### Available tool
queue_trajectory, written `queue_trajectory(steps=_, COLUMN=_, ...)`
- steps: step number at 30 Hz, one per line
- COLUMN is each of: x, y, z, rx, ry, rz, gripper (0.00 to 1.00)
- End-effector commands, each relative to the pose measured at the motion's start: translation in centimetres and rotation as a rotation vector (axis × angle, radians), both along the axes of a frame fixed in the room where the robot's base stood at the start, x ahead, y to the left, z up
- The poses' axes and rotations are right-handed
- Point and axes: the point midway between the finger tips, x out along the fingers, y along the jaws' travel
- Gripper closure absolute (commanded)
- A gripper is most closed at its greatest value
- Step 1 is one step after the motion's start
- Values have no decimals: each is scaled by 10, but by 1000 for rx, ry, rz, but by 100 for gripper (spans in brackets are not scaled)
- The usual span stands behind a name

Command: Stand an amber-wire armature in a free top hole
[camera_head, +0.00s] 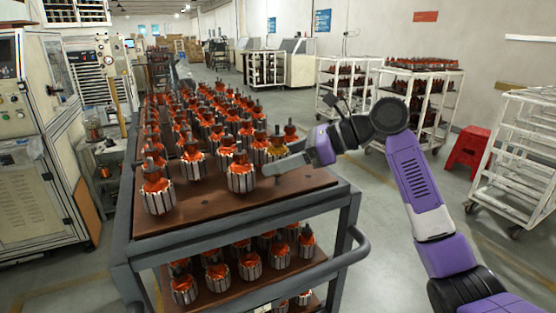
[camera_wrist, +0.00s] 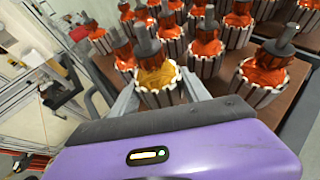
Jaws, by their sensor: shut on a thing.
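An amber-wire armature (camera_head: 277,145) is at the right side of the cart's top board, among red-wire ones. In the wrist view the same amber-wire armature (camera_wrist: 155,76) is upright or nearly so between the fingers of my gripper (camera_wrist: 163,92). My gripper (camera_head: 279,164) is shut on it, reaching in from the right. Its lower end is hidden, so I cannot tell whether it is lifted or rests in a hole.
Red-wire armatures (camera_head: 241,176) crowd the top board, one close in front of my gripper. The cart's grey frame (camera_head: 235,230) has a lower shelf with more armatures. A curved handle (camera_head: 345,262) sticks out at the front right. White racks (camera_head: 425,95) and a red stool (camera_head: 467,148) stand to the right.

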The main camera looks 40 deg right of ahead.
Motion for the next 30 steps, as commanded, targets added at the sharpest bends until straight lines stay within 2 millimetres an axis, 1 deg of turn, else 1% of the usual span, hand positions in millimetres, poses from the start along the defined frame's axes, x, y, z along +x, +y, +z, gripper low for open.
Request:
queue_trajectory(steps=8, x=0, y=0, z=0, rx=1, ry=-3, rz=0, gripper=100)
queue_trajectory(steps=30, x=0, y=0, z=-13, rx=0, ry=-2, rz=0, gripper=100)
